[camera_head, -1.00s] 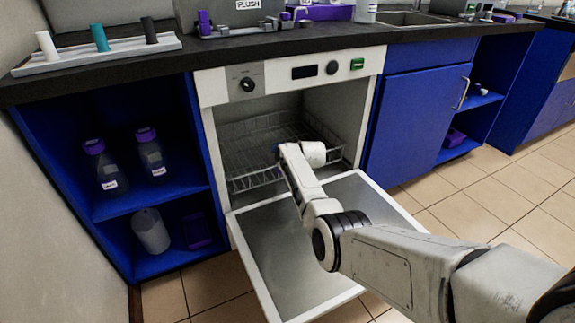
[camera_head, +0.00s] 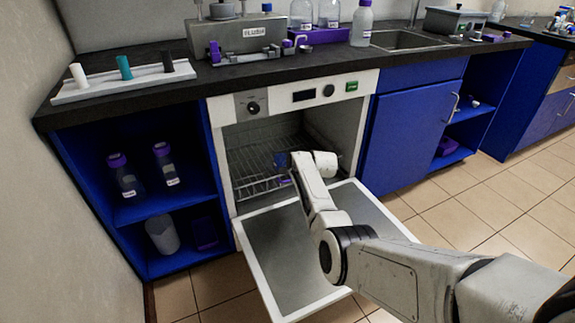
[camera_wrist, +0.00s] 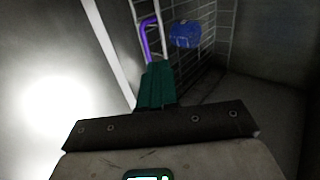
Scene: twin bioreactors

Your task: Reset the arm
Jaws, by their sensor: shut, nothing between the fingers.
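My arm (camera_head: 325,205) reaches from the lower right over the lowered door of the washer, with its end at the opening. My gripper (camera_wrist: 158,68) shows in the wrist view as teal fingers, shut and empty, pointing toward a wire rack (camera_wrist: 212,22). In the head view the fingers are hidden or too small to make out. A blue object (camera_wrist: 185,34) and a purple curved piece (camera_wrist: 148,40) are at the rack, beyond the fingertips. The wire rack (camera_head: 252,165) is inside the open washer.
The open washer door (camera_head: 275,260) juts out under my arm. A blue shelf (camera_head: 150,208) with bottles is at left, a closed blue cabinet (camera_head: 408,130) at right. The black counter (camera_head: 250,70) runs above. Tiled floor (camera_head: 500,205) is clear at right.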

